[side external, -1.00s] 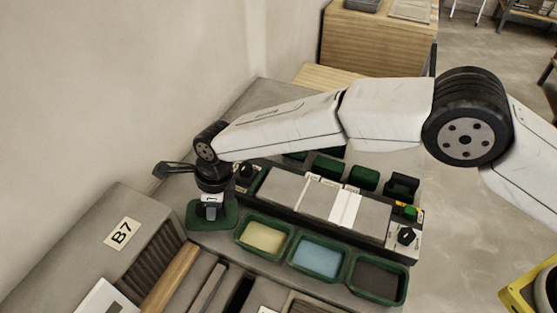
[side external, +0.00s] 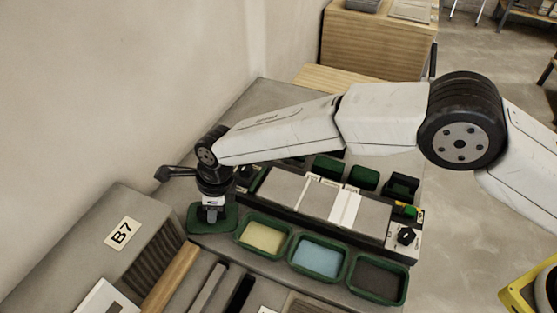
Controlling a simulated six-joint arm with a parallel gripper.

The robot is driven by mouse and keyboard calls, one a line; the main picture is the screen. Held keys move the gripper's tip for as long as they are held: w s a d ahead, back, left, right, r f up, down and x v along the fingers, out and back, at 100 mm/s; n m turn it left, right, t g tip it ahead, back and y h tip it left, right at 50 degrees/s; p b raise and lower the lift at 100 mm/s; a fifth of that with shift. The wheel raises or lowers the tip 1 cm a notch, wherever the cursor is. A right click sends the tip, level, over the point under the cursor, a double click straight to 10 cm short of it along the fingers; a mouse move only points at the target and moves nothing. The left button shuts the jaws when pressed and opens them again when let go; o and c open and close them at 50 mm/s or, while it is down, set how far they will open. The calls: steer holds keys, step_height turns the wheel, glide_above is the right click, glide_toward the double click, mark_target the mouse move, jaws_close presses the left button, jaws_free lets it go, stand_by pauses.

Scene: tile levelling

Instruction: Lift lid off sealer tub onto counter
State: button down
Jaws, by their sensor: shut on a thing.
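The green lid (side external: 228,219) shows at the left end of the row of green tubs, under my gripper (side external: 211,214). My gripper points down and is shut on the grip at the middle of the lid. The fingers partly hide that grip. Whether the lid rests on a tub or on the counter cannot be told, as what lies under it is hidden. To its right stand open green tubs with yellow (side external: 263,237), blue (side external: 318,258) and dark (side external: 377,279) contents; which one is the sealer tub is not clear.
A long tile rig (side external: 317,198) with grey tiles and black knobs lies behind the tubs. Several dark green blocks (side external: 363,177) stand behind it. Bare counter (side external: 256,101) shows behind my arm.

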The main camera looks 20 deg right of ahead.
steer(key=shift+x, duration=1)
stand_by(0.6)
steer(key=shift+c, duration=0.3)
jaws_free()
steer(key=shift+d, duration=0.2)
steer(key=shift+r, duration=0.1)
steer(key=shift+w+a+v, duration=0.1)
steer(key=shift+a+v, duration=0.15)
steer(key=shift+v, duration=1)
steer(key=shift+w+a+v, duration=0.1)
steer(key=shift+a+v, duration=0.15)
steer(key=shift+v, duration=1.05)
steer(key=shift+w+a+v, duration=0.1)
steer(key=shift+a+v, duration=0.1)
steer(key=shift+v, duration=1.05)
steer(key=shift+s+r, duration=0.1)
steer(key=shift+r, duration=0.05)
